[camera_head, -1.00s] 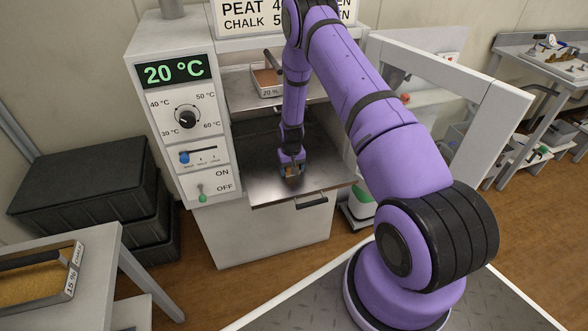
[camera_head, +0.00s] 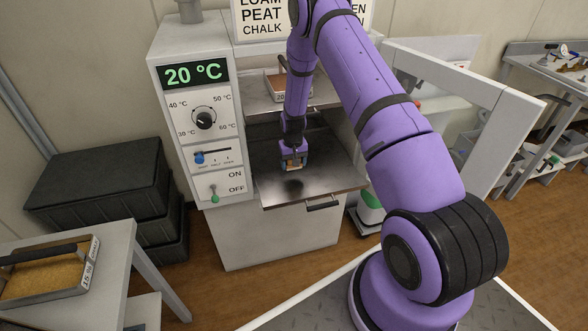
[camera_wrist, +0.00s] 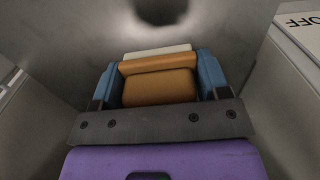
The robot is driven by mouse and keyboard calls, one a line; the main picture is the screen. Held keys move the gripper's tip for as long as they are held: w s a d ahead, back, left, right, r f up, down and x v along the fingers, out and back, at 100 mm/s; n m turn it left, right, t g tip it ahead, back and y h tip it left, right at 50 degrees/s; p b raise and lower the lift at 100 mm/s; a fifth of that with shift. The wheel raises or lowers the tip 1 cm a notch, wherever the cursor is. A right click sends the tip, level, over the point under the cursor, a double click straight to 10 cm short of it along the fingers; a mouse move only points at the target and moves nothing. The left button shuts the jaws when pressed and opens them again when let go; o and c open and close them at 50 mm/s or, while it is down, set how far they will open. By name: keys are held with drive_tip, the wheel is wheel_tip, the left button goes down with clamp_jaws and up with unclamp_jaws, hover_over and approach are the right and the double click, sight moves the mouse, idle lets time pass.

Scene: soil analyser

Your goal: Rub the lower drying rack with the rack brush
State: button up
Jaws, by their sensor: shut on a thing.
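The lower drying rack (camera_head: 328,181) is a grey metal plate pulled forward from the white cabinet, with a dark handle at its front. My gripper (camera_head: 293,163) is over its middle left part, pointing down. It is shut on the rack brush, whose orange-brown block (camera_wrist: 158,87) with a pale strip shows between the blue fingers in the wrist view. A dark blurry patch (camera_head: 289,187) lies on the plate in front of the brush; I cannot tell whether it is a mark or a shadow. The brush's underside is hidden, so contact with the plate is unclear.
An upper rack (camera_head: 258,108) with a soil tray (camera_head: 279,87) sits above the lower one. The control panel (camera_head: 200,125) borders it on the left, and a white frame (camera_head: 470,73) stands to the right. Black crates (camera_head: 100,182) are on the floor at left.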

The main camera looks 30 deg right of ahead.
drive_tip(key=shift+r, duration=1.15)
